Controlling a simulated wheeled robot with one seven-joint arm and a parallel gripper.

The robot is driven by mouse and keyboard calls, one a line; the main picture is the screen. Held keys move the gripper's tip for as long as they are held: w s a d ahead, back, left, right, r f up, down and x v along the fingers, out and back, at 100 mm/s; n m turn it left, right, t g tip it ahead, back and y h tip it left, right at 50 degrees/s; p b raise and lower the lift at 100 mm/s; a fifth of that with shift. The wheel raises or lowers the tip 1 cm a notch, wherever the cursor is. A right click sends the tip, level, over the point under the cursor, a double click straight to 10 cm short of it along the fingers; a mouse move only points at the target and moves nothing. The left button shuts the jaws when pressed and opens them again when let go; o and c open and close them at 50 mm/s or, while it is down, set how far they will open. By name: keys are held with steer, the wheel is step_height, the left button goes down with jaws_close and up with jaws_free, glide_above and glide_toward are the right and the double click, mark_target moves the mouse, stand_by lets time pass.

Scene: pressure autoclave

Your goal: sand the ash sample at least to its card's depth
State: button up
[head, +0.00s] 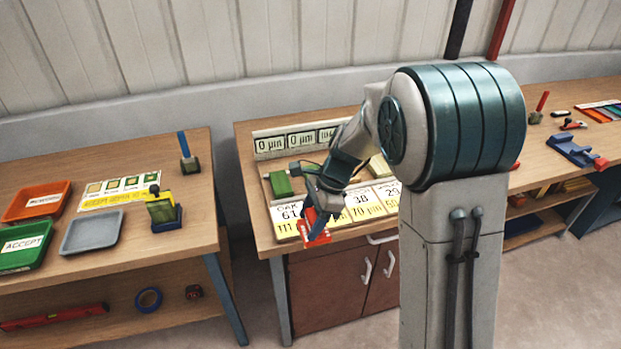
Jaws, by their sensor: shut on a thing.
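My gripper (322,197) is over the front edge of the middle bench. It is shut on a red and blue piece (316,232) with white marking, which hangs down in front of the cards; its exact shape is unclear. The oak card (287,219) reads 61 and 111 µm. Beside it lie a card with 38 and 70 µm (364,204) and a card with 29 (391,195). I cannot read which is the ash card. A green block (281,184) sits behind the oak card. A pale block (380,167) is partly hidden by my arm, and I cannot tell its wood.
Displays (298,139) at the back read 0 µm where visible. The left table holds an orange tray (15,212), a green ACCEPT tray (8,262), a grey tray (91,235) and a yellow-topped stand (180,226). A blue fixture (575,152) stands on the right bench.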

steer(key=shift+s+r, duration=0.15)
steer(key=shift+s, duration=0.5)
steer(key=w+d+f+n+g+h, duration=0.2)
steer(key=d+f+n+g+h, duration=0.1)
steer(key=d+f+n, duration=1.1)
steer(key=shift+d+n+h, duration=0.25)
steer(key=shift+n+h, duration=0.15)
steer(key=shift+h, duration=0.3)
